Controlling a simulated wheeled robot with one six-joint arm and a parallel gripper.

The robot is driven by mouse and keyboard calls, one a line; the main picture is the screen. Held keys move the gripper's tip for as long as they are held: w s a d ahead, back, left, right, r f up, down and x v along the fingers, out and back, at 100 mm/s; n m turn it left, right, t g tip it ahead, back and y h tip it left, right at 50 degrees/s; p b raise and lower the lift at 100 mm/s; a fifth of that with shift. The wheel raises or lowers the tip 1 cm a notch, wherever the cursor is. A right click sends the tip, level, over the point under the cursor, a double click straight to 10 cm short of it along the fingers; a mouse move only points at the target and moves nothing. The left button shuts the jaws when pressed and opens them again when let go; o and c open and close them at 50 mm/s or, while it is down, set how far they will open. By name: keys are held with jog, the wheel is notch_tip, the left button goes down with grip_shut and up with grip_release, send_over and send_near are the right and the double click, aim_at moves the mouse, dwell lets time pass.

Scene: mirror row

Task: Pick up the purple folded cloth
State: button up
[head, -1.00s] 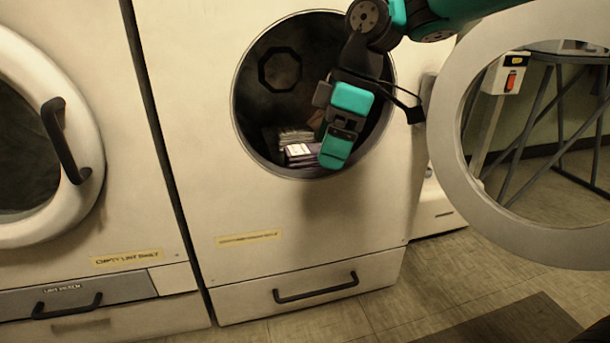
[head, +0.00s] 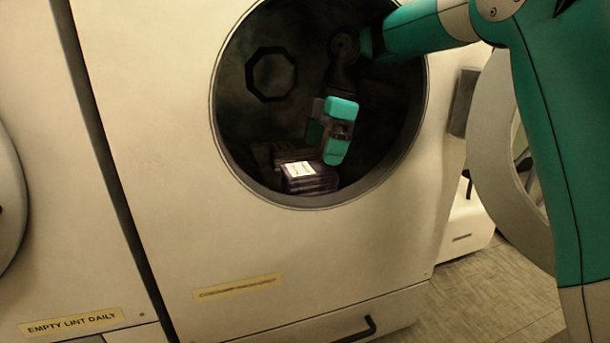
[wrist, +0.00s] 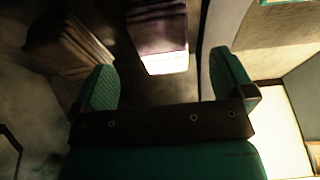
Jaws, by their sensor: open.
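The purple folded cloth (head: 312,181) lies at the bottom front of the dryer drum, with a white label on top. In the wrist view the purple cloth (wrist: 157,30) shows at the top middle, its pale label towards me. My gripper (head: 332,160) is inside the drum, just above and to the right of the cloth. In the wrist view my gripper (wrist: 168,80) is open, with its green fingers apart and nothing between them. The cloth is beyond the fingertips, between their lines. A brownish folded stack (wrist: 68,42) lies left of it.
The round drum opening (head: 222,150) surrounds my arm, and its lower rim is close in front of the cloth. The open dryer door (head: 505,150) stands at the right, partly behind my arm. A second machine (head: 50,230) is at the left.

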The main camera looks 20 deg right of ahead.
aim_at(310, 168)
jog(key=shift+b+x, duration=0.75)
jog(key=shift+x, duration=0.35)
jog(key=shift+a+f+b, duration=0.4)
jog(key=shift+a+b, duration=0.05)
jog(key=b+x, duration=0.4)
jog(key=shift+s+a+f, duration=0.1)
jog(key=shift+a, duration=0.3)
jog(key=c, duration=1)
jog(key=shift+c, duration=0.2)
